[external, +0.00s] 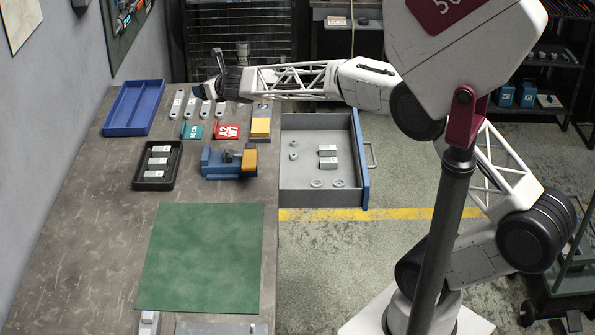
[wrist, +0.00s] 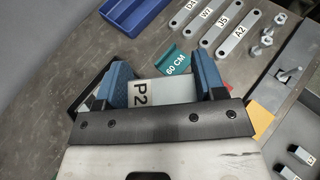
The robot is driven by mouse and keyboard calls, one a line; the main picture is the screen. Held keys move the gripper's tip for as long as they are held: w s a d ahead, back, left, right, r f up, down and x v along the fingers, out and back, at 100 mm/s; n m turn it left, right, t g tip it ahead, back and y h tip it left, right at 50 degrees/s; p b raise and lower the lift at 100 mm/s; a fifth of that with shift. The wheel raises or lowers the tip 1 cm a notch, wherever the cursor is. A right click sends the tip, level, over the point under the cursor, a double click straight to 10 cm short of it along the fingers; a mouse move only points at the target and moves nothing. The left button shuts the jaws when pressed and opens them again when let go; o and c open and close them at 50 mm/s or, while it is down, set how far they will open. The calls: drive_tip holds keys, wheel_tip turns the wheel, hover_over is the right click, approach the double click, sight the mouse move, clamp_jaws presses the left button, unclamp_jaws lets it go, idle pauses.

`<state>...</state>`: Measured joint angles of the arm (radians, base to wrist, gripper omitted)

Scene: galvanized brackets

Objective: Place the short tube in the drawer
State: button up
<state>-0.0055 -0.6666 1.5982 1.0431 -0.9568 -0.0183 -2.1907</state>
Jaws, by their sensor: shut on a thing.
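My gripper (external: 214,87) is above the far part of the bench, over the row of flat plates. In the wrist view its blue fingers (wrist: 162,78) are shut on a pale grey piece labelled P2 (wrist: 172,91). Its lower part is hidden behind the gripper body, so its full length does not show. The grey drawer (external: 300,186) with a blue front is pulled open at the bench's right side. It holds two short pale blocks or tubes (external: 327,156), rings and small nuts. My gripper is left of and beyond the drawer, not over it.
The green mat (external: 200,258) is bare.

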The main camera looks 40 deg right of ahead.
drive_tip(key=s+a+f+n+g+y, duration=0.1)
drive_tip(key=s+a+f+n+y, duration=0.25)
drive_tip(key=s+a, duration=0.55)
drive_tip(key=s+a+f+n+g+y, duration=0.1)
drive_tip(key=s+a+f+n+y, duration=0.25)
drive_tip(key=s+a, duration=0.5)
drive_tip(key=s+a+f+n+g+y, duration=0.1)
drive_tip(key=s+a+f+n+g, duration=0.1)
drive_tip(key=s, duration=0.8)
drive_tip(key=s+a+f+n+g+y, duration=0.2)
drive_tip(key=s+f, duration=0.1)
drive_tip(key=s, duration=0.7)
drive_tip(key=s+a+f+n+g+y, duration=0.2)
drive_tip(key=s, duration=0.8)
drive_tip(key=shift+s+a+f+g, duration=0.2)
drive_tip(key=shift+s+f+g, duration=0.05)
drive_tip(key=shift+f+g, duration=0.1)
drive_tip(key=shift+w, duration=0.1)
drive_tip(key=w+a, duration=0.3)
drive_tip(key=w, duration=0.1)
drive_tip(key=w+a+f, duration=0.1)
drive_tip(key=w+a, duration=0.1)
drive_tip(key=w, duration=0.3)
drive_tip(key=w+a, duration=0.3)
drive_tip(key=w, duration=0.1)
drive_tip(key=shift+w+a+f, duration=0.2)
drive_tip(key=shift+a+f, duration=0.05)
drive_tip(key=shift+a, duration=0.05)
drive_tip(key=shift+f, duration=0.1)
